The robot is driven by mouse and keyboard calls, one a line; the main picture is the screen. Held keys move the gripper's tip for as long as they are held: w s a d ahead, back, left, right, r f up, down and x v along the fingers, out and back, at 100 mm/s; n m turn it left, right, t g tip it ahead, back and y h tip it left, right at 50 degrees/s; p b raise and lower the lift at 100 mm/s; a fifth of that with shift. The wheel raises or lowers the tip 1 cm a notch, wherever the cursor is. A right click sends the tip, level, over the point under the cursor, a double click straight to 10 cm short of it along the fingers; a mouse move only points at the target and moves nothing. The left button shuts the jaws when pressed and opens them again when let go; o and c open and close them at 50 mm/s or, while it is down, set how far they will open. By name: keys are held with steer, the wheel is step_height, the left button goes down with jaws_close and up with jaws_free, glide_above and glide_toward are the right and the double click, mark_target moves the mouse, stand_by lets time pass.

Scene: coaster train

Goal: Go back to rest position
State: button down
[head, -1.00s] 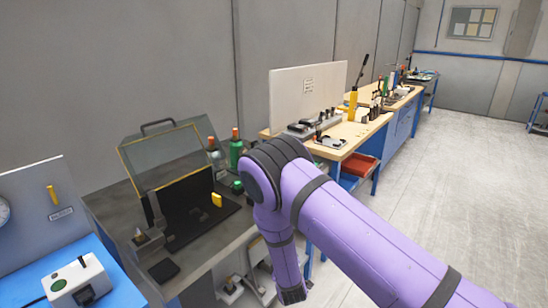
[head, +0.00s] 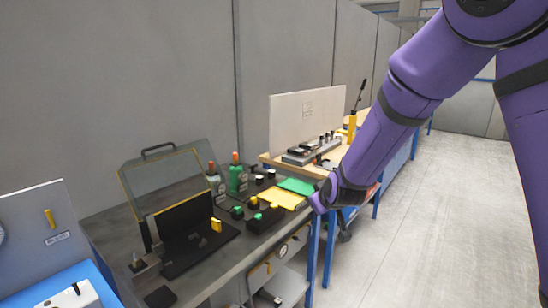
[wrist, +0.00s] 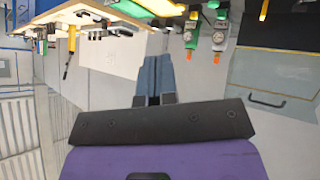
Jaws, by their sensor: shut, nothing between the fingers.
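My purple arm (head: 400,100) reaches down from the upper right of the head view. Its wrist end is beside the front edge of the grey bench, near the yellow and green cloths or sheets. My gripper (wrist: 155,62) shows in the wrist view with its two grey fingers together and nothing between them. In the head view its fingers cannot be made out clearly.
The grey bench (head: 232,258) holds an open-lidded case (head: 165,175), green bottles (head: 238,174), a yellow sheet (head: 282,198) and a green sheet (head: 297,186). A wooden workbench with a white panel (head: 305,118) stands behind. The floor (head: 440,220) at right is clear.

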steer(key=s+d+r+m+g, duration=0.1)
steer(key=s+d+r+m, duration=0.1)
steer(key=s+d+r, duration=0.45)
steer(key=s+d+r+m+g, duration=0.1)
steer(key=s+d+r, duration=0.3)
steer(key=s+r, duration=0.5)
steer(key=s+d+r+m+g+h, duration=0.1)
steer(key=s+d, duration=0.2)
steer(key=s, duration=0.8)
steer(key=s+d+r+m+g, duration=0.1)
steer(key=s+d, duration=0.3)
steer(key=s, duration=0.6)
steer(key=shift+s+r+m+h, duration=0.4)
steer(key=shift+r+m, duration=0.2)
steer(key=shift+r, duration=0.2)
